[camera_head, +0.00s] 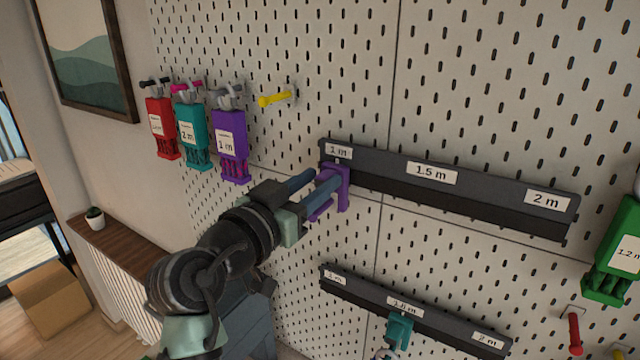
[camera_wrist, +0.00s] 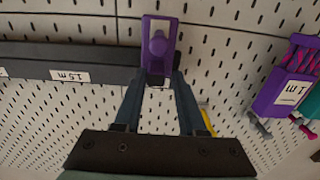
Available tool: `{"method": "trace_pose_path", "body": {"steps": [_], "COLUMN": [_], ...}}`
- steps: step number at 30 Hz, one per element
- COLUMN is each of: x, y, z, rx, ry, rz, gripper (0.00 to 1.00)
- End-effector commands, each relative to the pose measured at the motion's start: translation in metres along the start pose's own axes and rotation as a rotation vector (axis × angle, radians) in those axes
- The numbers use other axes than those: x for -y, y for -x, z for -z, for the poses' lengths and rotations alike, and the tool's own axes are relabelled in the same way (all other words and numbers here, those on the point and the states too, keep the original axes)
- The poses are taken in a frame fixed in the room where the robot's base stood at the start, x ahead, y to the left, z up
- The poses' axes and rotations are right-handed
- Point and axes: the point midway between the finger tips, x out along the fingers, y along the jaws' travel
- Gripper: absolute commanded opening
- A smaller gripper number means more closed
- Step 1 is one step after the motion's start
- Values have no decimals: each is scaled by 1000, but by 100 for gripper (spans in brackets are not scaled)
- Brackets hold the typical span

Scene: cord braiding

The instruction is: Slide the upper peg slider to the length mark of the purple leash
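The upper peg slider (camera_head: 343,190) is purple with a protruding peg. It sits at the left end of the dark upper rail (camera_head: 475,203), just below the 1 m label (camera_head: 338,152). In the wrist view the slider (camera_wrist: 160,30) shows upside down with its rounded peg. My gripper (camera_head: 325,190) is at the slider, and its fingertips (camera_wrist: 160,75) lie at the slider's edge with a gap between the fingers. I cannot tell whether they press on it. The purple leash (camera_head: 230,146) hangs at left with a 1 m tag; it also shows in the wrist view (camera_wrist: 285,85).
The upper rail also carries 1.5 m (camera_head: 431,173) and 2 m (camera_head: 546,200) labels. A lower rail (camera_head: 450,335) holds a teal slider (camera_head: 400,332). Red (camera_head: 160,128) and teal (camera_head: 194,140) leashes hang at left, a green one (camera_head: 615,250) at right. A yellow peg (camera_head: 275,98) sticks out above.

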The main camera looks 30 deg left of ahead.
Motion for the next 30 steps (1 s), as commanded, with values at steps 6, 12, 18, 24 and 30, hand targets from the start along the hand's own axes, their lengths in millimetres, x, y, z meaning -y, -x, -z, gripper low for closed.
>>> {"method": "trace_pose_path", "body": {"steps": [6,12,18,24,30], "x": [-1,-2,-1,0,0], "y": [0,1,23,69,108], "z": [0,0,-3,-3,-3], "rx": [0,0,-2,-3,-1], "ry": [0,0,-1,-2,-2], "rz": [-1,-3,-1,2,1], "gripper": [57,57,57,57,57]}}
